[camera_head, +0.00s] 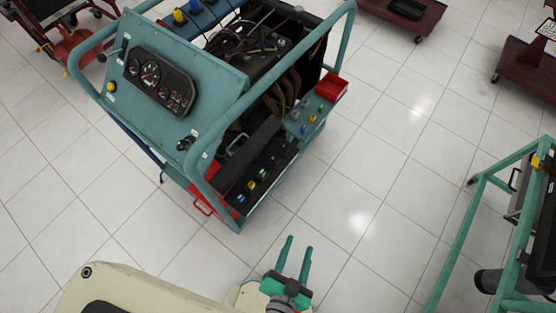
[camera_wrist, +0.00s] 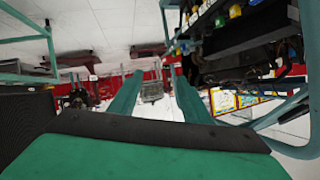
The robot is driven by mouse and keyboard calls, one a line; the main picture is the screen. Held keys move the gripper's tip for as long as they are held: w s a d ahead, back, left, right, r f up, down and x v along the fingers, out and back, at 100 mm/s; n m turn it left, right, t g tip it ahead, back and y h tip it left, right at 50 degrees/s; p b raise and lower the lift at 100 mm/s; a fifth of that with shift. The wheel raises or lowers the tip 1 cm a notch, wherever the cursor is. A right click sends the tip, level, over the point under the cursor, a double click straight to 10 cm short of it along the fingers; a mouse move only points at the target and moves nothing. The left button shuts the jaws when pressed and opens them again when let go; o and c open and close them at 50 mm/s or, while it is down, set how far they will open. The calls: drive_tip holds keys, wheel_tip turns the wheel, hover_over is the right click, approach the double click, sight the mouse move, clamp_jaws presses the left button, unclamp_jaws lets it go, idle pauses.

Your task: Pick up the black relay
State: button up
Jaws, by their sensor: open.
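The teal engine trainer (camera_head: 215,75) stands upper left of centre in the head view. Its lower dark ledge (camera_head: 268,178) carries a row of small relays, with a blue one (camera_head: 241,198), a yellow one (camera_head: 251,185) and a green one (camera_head: 263,172). A dark shape (camera_head: 274,160) at the row's far end may be the black relay; it is too small to tell. My gripper (camera_head: 299,244) is open and empty over the floor, in front of the trainer and apart from it. Its teal fingers also show spread in the wrist view (camera_wrist: 158,80).
A red tray (camera_head: 331,87) sits at the trainer's right corner, beside a side shelf (camera_head: 305,118) with coloured parts. The teal tube frame rises around the ledge. Another teal-framed stand (camera_head: 462,220) is at right. White tiled floor (camera_head: 375,190) lies clear between them.

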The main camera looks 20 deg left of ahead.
drive_tip(key=w+f+m+g+y, duration=0.15)
drive_tip(key=w+f+m, duration=0.25)
drive_tip(key=f, duration=0.4)
drive_tip(key=w+f+m+g, duration=0.2)
drive_tip(key=w+f+m, duration=0.1)
drive_tip(key=f, duration=0.4)
drive_tip(key=m+g+y, duration=0.5)
drive_tip(key=m+y, duration=0.6)
drive_tip(key=y, duration=0.1)
approach(274, 158)
drive_tip(key=x, duration=0.4)
drive_tip(key=shift+s+a+r, duration=0.15)
drive_tip(key=shift+a+r, duration=0.05)
drive_tip(key=shift+a, duration=0.2)
drive_tip(key=shift+h, duration=0.25)
drive_tip(key=shift+x, duration=2.9)
drive_tip(key=shift+d+f, duration=0.1)
drive_tip(key=shift+f, duration=0.05)
clamp_jaws()
